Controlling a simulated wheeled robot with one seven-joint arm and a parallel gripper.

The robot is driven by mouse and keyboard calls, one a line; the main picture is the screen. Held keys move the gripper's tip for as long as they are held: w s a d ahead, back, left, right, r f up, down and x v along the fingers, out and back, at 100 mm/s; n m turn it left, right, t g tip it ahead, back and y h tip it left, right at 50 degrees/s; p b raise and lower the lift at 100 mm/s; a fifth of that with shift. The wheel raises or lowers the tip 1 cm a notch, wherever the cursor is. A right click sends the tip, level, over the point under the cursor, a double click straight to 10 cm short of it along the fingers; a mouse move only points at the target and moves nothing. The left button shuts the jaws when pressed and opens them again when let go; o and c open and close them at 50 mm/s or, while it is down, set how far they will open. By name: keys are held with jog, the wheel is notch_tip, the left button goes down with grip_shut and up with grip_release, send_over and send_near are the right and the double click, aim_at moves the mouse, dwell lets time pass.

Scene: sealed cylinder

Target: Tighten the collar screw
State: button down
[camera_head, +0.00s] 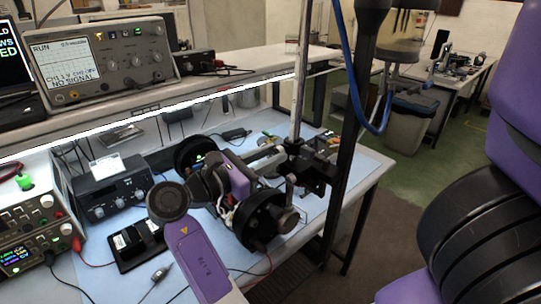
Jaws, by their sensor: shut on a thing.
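A tall upright metal rod (300,75) rises at the bench's right side. A dark collar and clamp block (315,172) sits around its lower part. My purple and black arm comes up from the bottom and bends right, across the bench gear. My gripper (286,182) is at the arm's end, beside the collar. It is small and partly hidden among dark parts, and it appears shut on the collar screw. The screw itself is too small and covered to make out. A clear cylinder (400,40) with a dark cap and blue hose hangs at the upper right.
An oscilloscope (105,62) stands on the shelf. Power supplies (35,215) and a bench meter (112,188) stand at left. A dark post (350,150) and grey bin (410,122) are right.

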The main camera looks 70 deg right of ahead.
jog(key=m, duration=0.3)
jog(key=shift+w+m+t+y+b, duration=0.1)
jog(key=shift+m+t+y+b, duration=0.25)
jog(key=shift+m+b, duration=5.4)
jog(key=shift+m+t+y+b, duration=0.35)
jog(key=shift+m+b, duration=2.5)
jog(key=shift+m, duration=5.8)
jog(key=shift+r, duration=0.1)
